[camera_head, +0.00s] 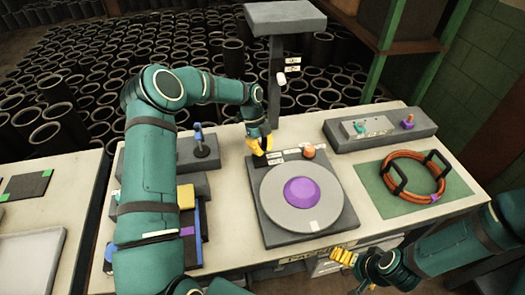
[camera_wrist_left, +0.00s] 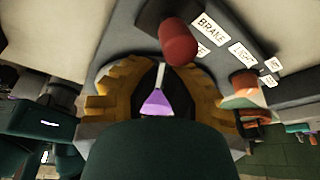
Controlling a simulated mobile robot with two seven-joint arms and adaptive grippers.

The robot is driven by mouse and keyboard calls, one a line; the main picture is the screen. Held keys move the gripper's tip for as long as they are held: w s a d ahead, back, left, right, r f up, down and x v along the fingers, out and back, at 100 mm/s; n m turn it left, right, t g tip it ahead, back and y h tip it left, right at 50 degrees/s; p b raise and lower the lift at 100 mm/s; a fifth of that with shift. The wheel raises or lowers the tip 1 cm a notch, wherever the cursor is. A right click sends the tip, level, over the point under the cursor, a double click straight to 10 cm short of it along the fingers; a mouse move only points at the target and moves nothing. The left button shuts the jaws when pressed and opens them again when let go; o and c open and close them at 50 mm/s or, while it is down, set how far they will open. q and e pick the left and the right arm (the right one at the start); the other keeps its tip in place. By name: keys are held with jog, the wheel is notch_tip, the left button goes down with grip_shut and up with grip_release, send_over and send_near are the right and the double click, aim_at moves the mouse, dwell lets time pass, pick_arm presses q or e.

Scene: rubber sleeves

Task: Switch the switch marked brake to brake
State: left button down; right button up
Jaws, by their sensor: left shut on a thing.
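The brake switch's red knob (camera_wrist_left: 178,42) stands beside a white label reading BRAKE (camera_wrist_left: 208,29) in the left wrist view. My left gripper (camera_wrist_left: 170,68), with yellow fingers, is at this knob and shut on it; the exact contact is partly hidden. In the head view, my left gripper (camera_head: 260,146) is at the back left of the turntable base, hiding the knob. I cannot tell the switch's position. My right gripper (camera_head: 345,257) is at the table's front edge, away from the switch; its opening is unclear.
The grey turntable (camera_head: 275,205) has a purple centre (camera_head: 301,191). An orange knob (camera_head: 308,152) stands at its back. A grey post (camera_head: 275,85) rises behind. Right are a panel (camera_head: 345,130) and a coiled orange hose (camera_head: 385,180) on a green mat.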

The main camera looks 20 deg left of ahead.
pick_arm(q)
jog(key=shift+r, duration=0.2)
jog(key=shift+r+p, duration=0.35)
jog(key=shift+r, duration=0.3)
jog(key=shift+d, duration=0.1)
